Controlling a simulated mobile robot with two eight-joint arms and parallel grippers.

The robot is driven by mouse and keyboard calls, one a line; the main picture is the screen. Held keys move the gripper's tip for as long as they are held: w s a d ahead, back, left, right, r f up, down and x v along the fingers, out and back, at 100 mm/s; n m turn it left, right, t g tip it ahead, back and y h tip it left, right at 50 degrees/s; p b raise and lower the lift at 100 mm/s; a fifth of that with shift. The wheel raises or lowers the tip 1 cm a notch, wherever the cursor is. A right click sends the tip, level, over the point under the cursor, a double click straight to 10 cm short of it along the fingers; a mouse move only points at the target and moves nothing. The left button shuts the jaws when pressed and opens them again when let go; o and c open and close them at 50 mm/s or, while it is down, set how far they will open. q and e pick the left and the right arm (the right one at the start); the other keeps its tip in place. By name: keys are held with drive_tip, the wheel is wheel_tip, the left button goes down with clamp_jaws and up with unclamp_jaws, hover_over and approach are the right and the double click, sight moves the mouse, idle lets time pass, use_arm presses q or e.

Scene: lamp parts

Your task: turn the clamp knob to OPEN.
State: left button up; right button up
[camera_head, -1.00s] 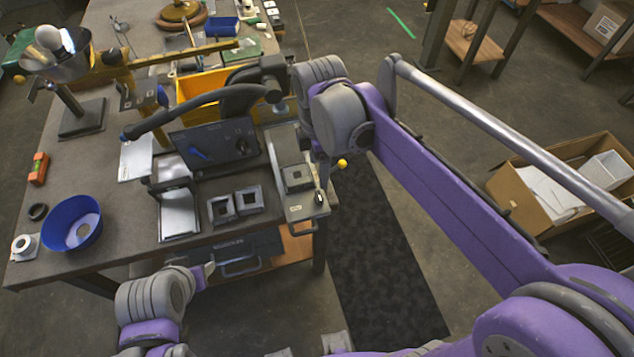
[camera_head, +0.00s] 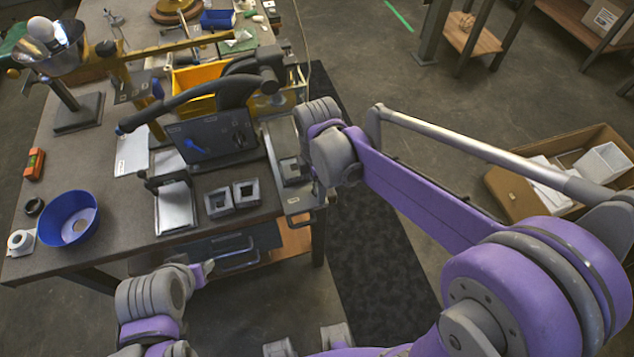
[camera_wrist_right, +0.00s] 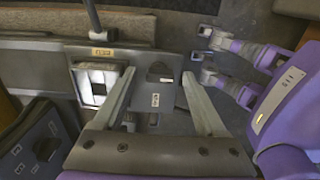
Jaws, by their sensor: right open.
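A dark control panel (camera_head: 213,138) stands tilted on the bench in the head view. It carries a blue pointer (camera_head: 196,147) and a black knob (camera_head: 238,136); the panel's knob (camera_wrist_right: 45,149) also shows at lower left in the wrist view. I cannot read any OPEN mark. My right gripper (camera_wrist_right: 156,82) is open and empty, its fingers above a grey plate (camera_wrist_right: 172,100) with a dark block (camera_wrist_right: 160,72) between them; contact cannot be judged. In the head view its wrist hides the fingertips. My left gripper (camera_head: 207,268) is low in front of the bench, its jaws unclear.
A yellow bin (camera_head: 197,78) is behind. A blue bowl (camera_head: 68,218) stands at left.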

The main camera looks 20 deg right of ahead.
clamp_jaws()
drive_tip(key=shift+m, duration=0.3)
drive_tip(key=m, duration=0.3)
drive_tip(key=shift+m+b, duration=0.4)
drive_tip(key=m, duration=0.4)
drive_tip(key=shift+b, duration=0.3)
drive_tip(key=m, duration=0.5)
drive_tip(key=shift+a, duration=0.1)
drive_tip(key=shift+w+m+b, duration=0.1)
drive_tip(key=shift+m+b, duration=0.25)
drive_tip(key=shift+m, duration=1.95)
